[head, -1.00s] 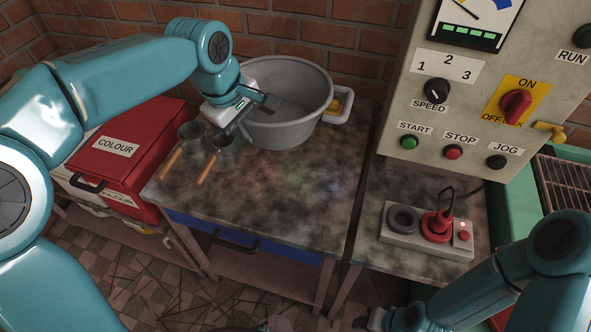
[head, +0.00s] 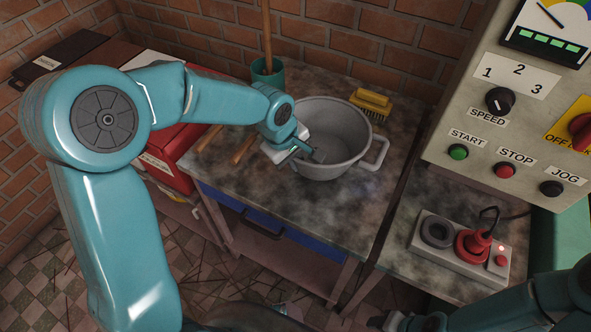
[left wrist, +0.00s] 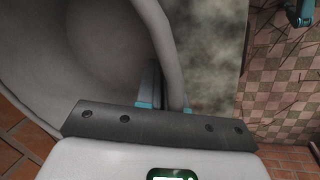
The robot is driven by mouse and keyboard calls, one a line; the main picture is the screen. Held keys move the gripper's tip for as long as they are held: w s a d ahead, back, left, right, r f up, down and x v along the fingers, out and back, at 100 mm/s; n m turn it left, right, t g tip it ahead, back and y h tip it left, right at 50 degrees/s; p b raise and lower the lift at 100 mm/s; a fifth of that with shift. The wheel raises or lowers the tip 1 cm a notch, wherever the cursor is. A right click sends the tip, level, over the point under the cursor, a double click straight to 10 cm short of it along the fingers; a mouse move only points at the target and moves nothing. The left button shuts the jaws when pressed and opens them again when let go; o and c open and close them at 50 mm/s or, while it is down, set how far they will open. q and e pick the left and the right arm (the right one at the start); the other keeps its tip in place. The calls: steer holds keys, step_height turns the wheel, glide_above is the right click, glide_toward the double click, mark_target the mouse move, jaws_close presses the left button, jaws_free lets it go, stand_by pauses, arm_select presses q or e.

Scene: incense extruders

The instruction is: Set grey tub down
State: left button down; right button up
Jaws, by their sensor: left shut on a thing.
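The grey tub (head: 350,125) is upright at the worktop (head: 280,193), with one loop handle on its right side. I cannot tell whether its base touches the worktop. My left gripper (head: 305,151) is shut on the tub's near-left rim. In the left wrist view, the tub's inner wall (left wrist: 95,45) fills the upper left, and the left gripper (left wrist: 160,92) has its fingers astride the rim. The tub's underside is hidden. My right gripper (head: 388,321) shows only partly at the bottom edge, and its jaws are unclear.
A yellow brush (head: 371,103) lies behind the tub. A green pot (head: 267,72) with an upright stick stands behind my left arm. Wooden-handled tools (head: 244,147) lie to the left, partly hidden. A socket box (head: 458,262) and control panel (head: 510,120) are right. The front worktop is clear.

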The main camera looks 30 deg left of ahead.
arm_select(q)
step_height(320, 180, down, 4)
steer(key=shift+r, duration=0.1)
steer(key=shift+f, duration=0.3)
steer(key=c, duration=1.3)
jaws_free()
steer(key=shift+f, duration=0.1)
steer(key=shift+o, duration=0.2)
